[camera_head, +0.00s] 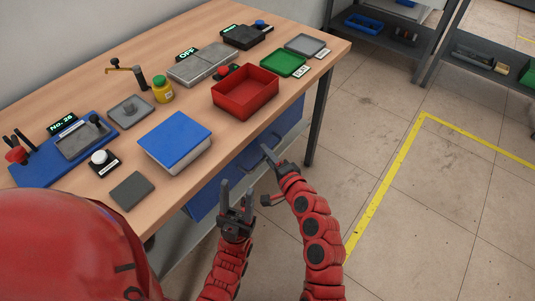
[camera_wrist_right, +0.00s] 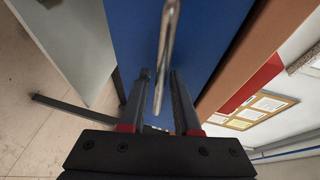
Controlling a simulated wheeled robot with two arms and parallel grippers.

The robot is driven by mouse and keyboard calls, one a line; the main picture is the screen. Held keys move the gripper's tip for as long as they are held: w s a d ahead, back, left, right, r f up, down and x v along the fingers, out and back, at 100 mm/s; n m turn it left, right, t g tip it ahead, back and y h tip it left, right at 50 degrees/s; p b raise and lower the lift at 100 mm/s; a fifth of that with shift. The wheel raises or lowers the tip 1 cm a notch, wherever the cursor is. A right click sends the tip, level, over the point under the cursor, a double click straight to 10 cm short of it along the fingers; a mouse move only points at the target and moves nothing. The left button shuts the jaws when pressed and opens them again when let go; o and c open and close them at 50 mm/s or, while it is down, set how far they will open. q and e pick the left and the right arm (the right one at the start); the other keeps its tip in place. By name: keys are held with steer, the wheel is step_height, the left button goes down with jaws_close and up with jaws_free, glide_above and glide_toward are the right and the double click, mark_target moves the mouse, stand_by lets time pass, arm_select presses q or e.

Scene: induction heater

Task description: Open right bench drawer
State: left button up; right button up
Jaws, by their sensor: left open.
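The right bench drawer (camera_head: 283,130) is blue and sits under the wooden bench top; it looks shut. My right gripper (camera_head: 267,153) is in front of its face. In the right wrist view the blue drawer front (camera_wrist_right: 215,40) fills the middle. A metal bar handle (camera_wrist_right: 165,50) runs down between the fingertips of the right gripper (camera_wrist_right: 160,85). A small gap shows between fingers and bar, so the gripper looks open around it. My left gripper (camera_head: 237,192) is open and empty, lower and to the left, in front of the left blue drawer (camera_head: 203,200).
The bench top (camera_head: 215,105) holds a red tray (camera_head: 245,92), a blue-topped box (camera_head: 175,140), a green tray (camera_head: 284,64) and several small devices. A dark bench leg (camera_head: 318,115) stands right of the drawer. The floor to the right (camera_head: 370,120) is clear, with a yellow line.

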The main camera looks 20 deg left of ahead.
jaws_close()
stand_by(1.1)
